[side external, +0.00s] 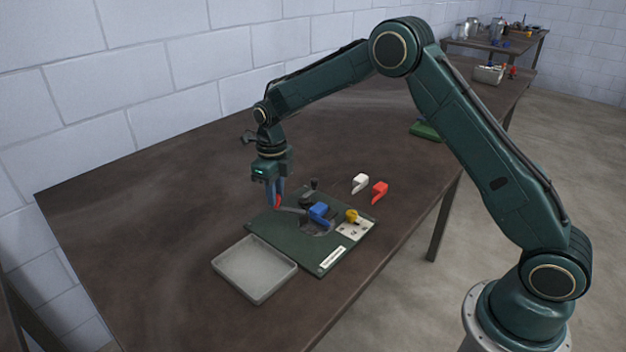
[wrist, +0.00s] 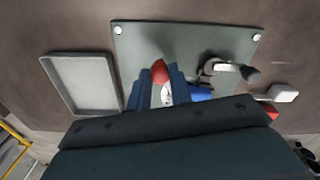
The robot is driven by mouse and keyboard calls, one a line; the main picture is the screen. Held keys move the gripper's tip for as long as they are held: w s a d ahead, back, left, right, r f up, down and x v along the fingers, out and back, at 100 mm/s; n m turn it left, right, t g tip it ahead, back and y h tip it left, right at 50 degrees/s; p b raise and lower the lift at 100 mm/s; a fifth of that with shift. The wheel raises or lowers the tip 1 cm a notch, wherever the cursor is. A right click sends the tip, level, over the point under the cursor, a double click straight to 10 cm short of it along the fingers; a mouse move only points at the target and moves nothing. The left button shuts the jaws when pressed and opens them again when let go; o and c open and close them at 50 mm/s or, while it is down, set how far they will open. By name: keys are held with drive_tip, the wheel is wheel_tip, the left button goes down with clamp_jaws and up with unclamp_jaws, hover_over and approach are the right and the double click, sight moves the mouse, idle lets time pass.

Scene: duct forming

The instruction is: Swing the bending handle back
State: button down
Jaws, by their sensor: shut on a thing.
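My gripper (side external: 275,196) reaches down over the far left part of a dark green base plate (side external: 325,261). Its blue fingers are shut on a red grip (side external: 278,202), which also shows between the fingertips in the wrist view (wrist: 160,70). The red grip appears to be the end of the bending handle; a grey bar (side external: 291,209) runs from it toward the plate's middle. A blue part (side external: 319,210) sits near the middle of the plate and is partly hidden by my gripper in the wrist view. A black-knobbed lever (wrist: 234,69) stands beside it.
A shallow grey tray (side external: 255,268) lies at the plate's near left edge. A yellow part (side external: 352,215) sits on a light block on the plate. Loose white (side external: 360,182) and red (side external: 380,189) parts lie behind the plate.

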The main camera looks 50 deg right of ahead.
drive_tip(key=shift+d, duration=0.15)
drive_tip(key=c, duration=1.3)
unclamp_jaws()
drive_tip(key=shift+o, duration=0.2)
wheel_tip(320, 180, up, 14)
